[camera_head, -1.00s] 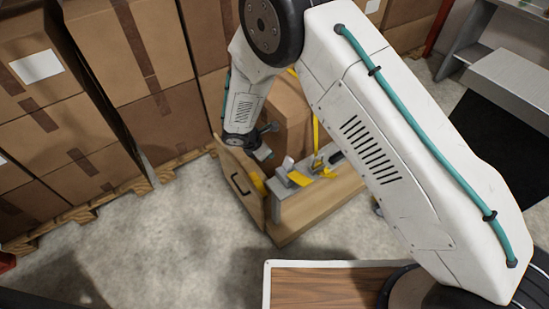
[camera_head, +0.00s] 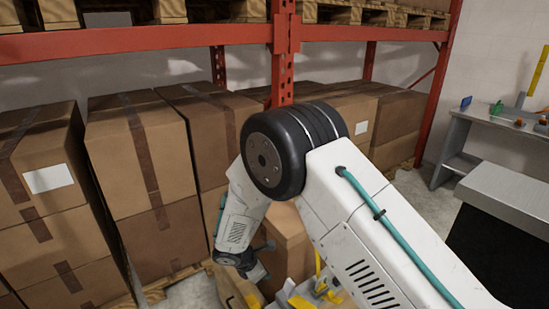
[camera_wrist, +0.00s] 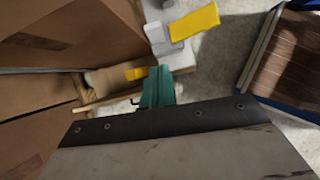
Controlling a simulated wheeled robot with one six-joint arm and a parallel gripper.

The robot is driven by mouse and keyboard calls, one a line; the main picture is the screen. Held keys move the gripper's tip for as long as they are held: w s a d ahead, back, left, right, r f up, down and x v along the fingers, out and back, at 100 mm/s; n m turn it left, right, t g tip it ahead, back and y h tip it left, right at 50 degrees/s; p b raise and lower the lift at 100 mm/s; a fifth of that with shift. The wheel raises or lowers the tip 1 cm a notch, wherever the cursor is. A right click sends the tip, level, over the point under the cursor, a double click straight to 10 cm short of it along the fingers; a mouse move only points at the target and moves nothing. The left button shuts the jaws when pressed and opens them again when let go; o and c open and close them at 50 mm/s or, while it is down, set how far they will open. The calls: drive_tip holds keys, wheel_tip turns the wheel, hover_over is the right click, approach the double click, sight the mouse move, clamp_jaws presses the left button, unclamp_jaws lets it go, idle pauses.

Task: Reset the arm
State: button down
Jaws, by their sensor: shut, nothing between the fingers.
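My arm crosses the head view from the lower right, bends at a black joint, and its forearm hangs down. My gripper (camera_head: 258,272) is at its end, small and partly blurred, with its fingers shut and empty. It hangs in front of a brown carton, close to grey and yellow pieces (camera_head: 301,301) at the bottom edge. In the wrist view a yellow piece (camera_wrist: 194,22) on a grey body lies beyond a grey plate with a dark edge and a green part. I cannot tell whether my fingers show there.
Stacked cartons (camera_head: 155,150) on pallets fill the left and back under an orange rack (camera_head: 160,38). A grey bench (camera_head: 480,118) with small items stands at the right, with a grey-topped black unit (camera_head: 510,195) before it. Little floor shows.

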drive_tip(key=s+d+r+m+g, duration=0.2)
drive_tip(key=s+d+r+m, duration=0.35)
drive_tip(key=r, duration=0.35)
drive_tip(key=s+d+r+m+g, duration=0.2)
drive_tip(key=s+d+r+m, duration=0.25)
drive_tip(key=d+r, duration=0.35)
drive_tip(key=s+d+r+m+g, duration=0.1)
drive_tip(key=s+d+r+m, duration=0.45)
drive_tip(key=r, duration=0.35)
drive_tip(key=s+d+r+m+t+y, duration=0.3)
drive_tip(key=s+d+r+m+y, duration=0.2)
drive_tip(key=s+d+r+m, duration=0.3)
drive_tip(key=s+d+r, duration=0.3)
drive_tip(key=s+r, duration=0.3)
drive_tip(key=s, duration=0.2)
drive_tip(key=shift+s+d+r+m, duration=0.2)
drive_tip(key=shift+d+r+m, duration=0.15)
drive_tip(key=shift+d, duration=0.05)
